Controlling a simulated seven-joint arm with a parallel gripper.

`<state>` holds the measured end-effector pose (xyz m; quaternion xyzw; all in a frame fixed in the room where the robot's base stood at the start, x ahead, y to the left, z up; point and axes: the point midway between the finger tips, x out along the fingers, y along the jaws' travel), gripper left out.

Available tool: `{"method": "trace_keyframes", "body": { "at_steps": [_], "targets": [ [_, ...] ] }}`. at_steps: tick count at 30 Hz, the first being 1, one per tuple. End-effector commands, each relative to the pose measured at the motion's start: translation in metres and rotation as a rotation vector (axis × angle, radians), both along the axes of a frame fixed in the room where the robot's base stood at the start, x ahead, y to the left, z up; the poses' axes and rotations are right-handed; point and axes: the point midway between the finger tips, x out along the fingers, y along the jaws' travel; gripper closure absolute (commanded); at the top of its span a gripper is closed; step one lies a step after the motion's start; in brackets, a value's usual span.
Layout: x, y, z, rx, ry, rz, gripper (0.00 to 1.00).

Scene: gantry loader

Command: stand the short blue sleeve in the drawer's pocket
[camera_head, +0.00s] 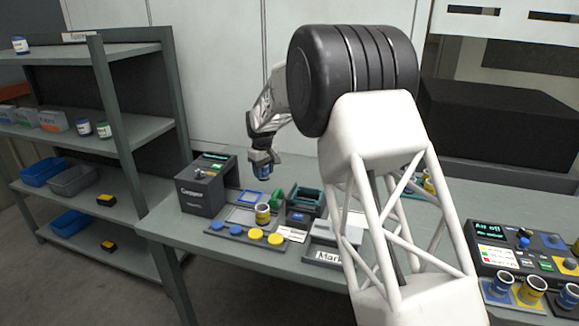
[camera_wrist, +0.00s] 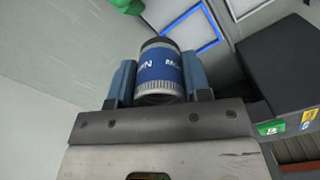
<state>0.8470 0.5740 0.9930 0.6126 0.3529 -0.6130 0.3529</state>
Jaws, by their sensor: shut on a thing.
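My gripper (camera_head: 262,160) is shut on a short blue sleeve (camera_head: 263,172) and holds it in the air above the back of the bench. In the wrist view the blue sleeve (camera_wrist: 160,68) has white lettering and a ridged pale band, and sits between the two blue-grey fingers of my gripper (camera_wrist: 160,82). A dark unit with a teal-edged open top (camera_head: 305,196) stands on the bench to the right of and below the sleeve. I cannot tell whether this is the drawer, and no pocket shows clearly.
A dark comparator box (camera_head: 203,192) stands left of my gripper. Blue and yellow buttons line the front. A control panel (camera_head: 515,248) is at right, shelves (camera_head: 125,130) at left.

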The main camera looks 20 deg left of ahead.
Motion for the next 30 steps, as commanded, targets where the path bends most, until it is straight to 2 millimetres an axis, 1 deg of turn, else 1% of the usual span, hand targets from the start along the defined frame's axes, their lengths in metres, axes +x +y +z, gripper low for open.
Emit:
{"method": "trace_keyframes", "body": {
  "at_steps": [1, 3, 6, 9, 13, 23, 30],
  "targets": [
    [-0.006, 0.014, -0.002, 0.001, 0.000, 0.023, 0.86],
    [-0.011, 0.027, -0.005, 0.001, 0.000, 0.048, 0.86],
    [-0.018, 0.041, -0.008, 0.000, 0.000, 0.073, 0.86],
    [-0.021, 0.048, -0.010, 0.000, 0.000, 0.087, 0.86],
    [-0.022, 0.052, -0.010, 0.001, 0.000, 0.094, 0.86],
    [-0.022, 0.051, -0.010, 0.001, 0.000, 0.094, 0.86],
    [-0.022, 0.051, -0.015, 0.001, 0.000, 0.093, 0.86]
  ]
}}
